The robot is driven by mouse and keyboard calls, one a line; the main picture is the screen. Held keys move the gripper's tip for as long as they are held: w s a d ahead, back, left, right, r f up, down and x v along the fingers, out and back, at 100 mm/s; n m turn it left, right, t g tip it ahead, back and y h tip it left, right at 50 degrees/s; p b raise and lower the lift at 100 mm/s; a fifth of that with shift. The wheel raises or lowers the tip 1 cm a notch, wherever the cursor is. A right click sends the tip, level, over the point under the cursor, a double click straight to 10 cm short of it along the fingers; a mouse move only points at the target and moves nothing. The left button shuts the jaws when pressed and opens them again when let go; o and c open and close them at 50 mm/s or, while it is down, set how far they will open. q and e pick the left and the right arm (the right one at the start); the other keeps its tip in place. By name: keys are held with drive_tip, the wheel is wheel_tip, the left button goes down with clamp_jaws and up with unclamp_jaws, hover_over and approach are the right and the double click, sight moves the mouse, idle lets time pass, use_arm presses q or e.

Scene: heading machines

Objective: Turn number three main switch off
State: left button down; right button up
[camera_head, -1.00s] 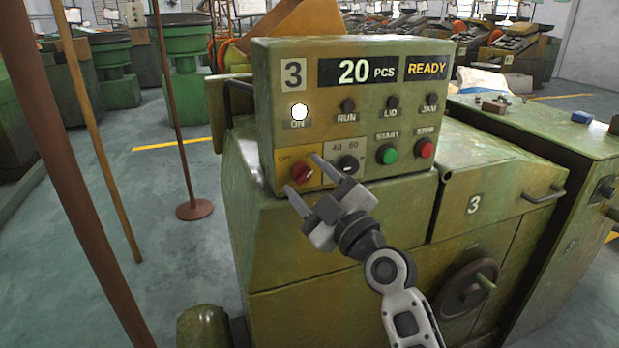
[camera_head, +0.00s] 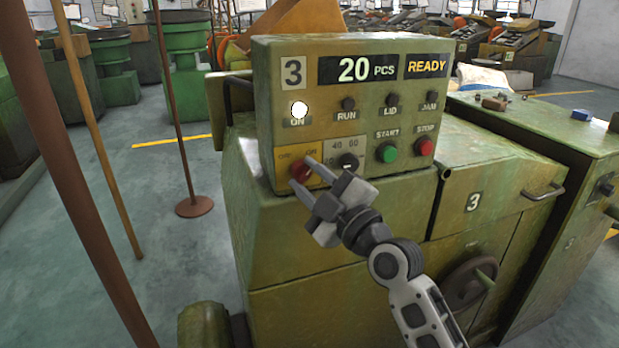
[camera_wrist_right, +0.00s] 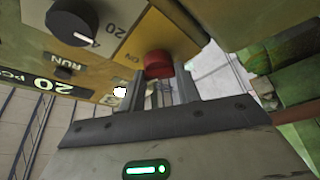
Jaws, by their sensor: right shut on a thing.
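The number three control box (camera_head: 362,110) stands on the green machine marked 3. Its red main switch (camera_head: 300,171) sits on the yellow OFF/ON plate at the lower left of the panel. The ON lamp (camera_head: 299,110) is lit white and the display reads 20 PCS READY. My right gripper (camera_head: 303,173) is at the switch, with its fingers around the red knob. In the right wrist view the red knob (camera_wrist_right: 158,64) sits between the fingertips. The knob's exact pointing is hidden by the fingers. My left gripper is not in view.
A black speed dial (camera_head: 347,163) is close to the right of the gripper. The green start button (camera_head: 387,153) and red stop button (camera_head: 424,147) are farther right. Brown posts (camera_head: 182,120) stand at the left. Another green cabinet (camera_head: 545,140) adjoins at the right.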

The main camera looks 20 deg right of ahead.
drive_tip(key=n+p, duration=0.1)
drive_tip(key=n+g+p, duration=0.1)
drive_tip(key=n, duration=0.1)
drive_tip(key=n+g, duration=0.1)
drive_tip(key=n, duration=0.1)
drive_tip(key=shift+r+y+p, duration=0.3)
drive_tip(key=shift+y+p, duration=0.1)
drive_tip(key=n+g+p, duration=0.1)
drive_tip(key=n+p, duration=0.1)
drive_tip(key=shift+r+n+p, duration=0.1)
drive_tip(key=shift+n+p, duration=0.2)
drive_tip(key=shift+n+g+h+p, duration=0.3)
drive_tip(key=shift+n+h+p, duration=0.1)
drive_tip(key=shift+n+p, duration=0.35)
drive_tip(key=n+g+h, duration=0.1)
drive_tip(key=n, duration=0.2)
drive_tip(key=shift+n+h, duration=0.5)
drive_tip(key=shift+n, duration=0.45)
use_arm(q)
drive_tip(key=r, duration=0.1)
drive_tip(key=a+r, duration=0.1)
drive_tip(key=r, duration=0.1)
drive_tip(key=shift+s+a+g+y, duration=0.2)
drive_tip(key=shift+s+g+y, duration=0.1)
use_arm(e)
drive_tip(key=shift+n+g, duration=0.3)
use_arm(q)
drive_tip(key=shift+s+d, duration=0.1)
use_arm(e)
drive_tip(key=o, duration=1)
